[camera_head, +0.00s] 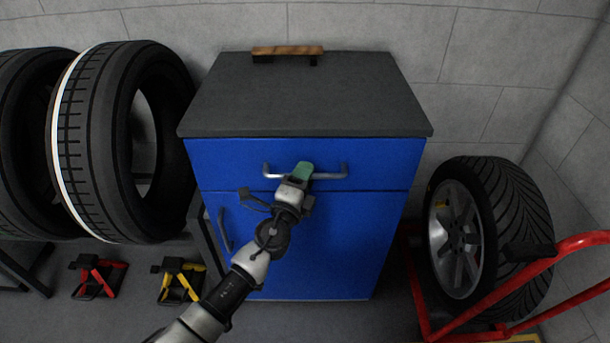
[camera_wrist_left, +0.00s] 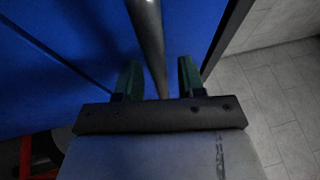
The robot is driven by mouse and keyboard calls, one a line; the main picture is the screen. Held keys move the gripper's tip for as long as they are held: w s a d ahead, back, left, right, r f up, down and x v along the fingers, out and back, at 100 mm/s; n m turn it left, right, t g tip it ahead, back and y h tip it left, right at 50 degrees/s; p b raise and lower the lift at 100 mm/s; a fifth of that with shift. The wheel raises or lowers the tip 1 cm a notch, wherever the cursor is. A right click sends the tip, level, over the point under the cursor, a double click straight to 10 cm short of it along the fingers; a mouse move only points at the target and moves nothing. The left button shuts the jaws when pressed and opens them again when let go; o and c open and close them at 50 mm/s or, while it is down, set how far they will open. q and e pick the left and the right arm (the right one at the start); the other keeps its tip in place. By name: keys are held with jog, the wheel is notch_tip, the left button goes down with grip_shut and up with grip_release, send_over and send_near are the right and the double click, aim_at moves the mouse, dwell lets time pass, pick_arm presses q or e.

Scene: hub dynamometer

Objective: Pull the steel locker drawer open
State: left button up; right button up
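The blue steel locker (camera_head: 330,245) stands against the wall under a dark grey top. Its drawer (camera_head: 380,160) is the upper front panel and looks closed, level with the door below. A silver bar handle (camera_head: 333,175) runs across the drawer front. My left gripper (camera_head: 303,172) is at the middle of this handle and hides part of it. In the left wrist view, the bar (camera_wrist_left: 150,40) passes between the two green fingertips of the left gripper (camera_wrist_left: 158,78). A gap shows on each side, so the fingers are open around it. My right gripper is not in view.
A wooden-handled brush (camera_head: 287,50) lies on the locker top. Large tires (camera_head: 90,140) stand at the left. Red (camera_head: 98,278) and yellow (camera_head: 181,280) stands sit on the floor. A wheel (camera_head: 490,235) and a red trolley frame (camera_head: 415,290) are close at the right.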

pick_arm(q)
jog(key=shift+w+d, duration=0.1)
jog(key=shift+w, duration=0.15)
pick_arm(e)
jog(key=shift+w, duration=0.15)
pick_arm(q)
grip_shut()
jog(key=shift+s, duration=0.1)
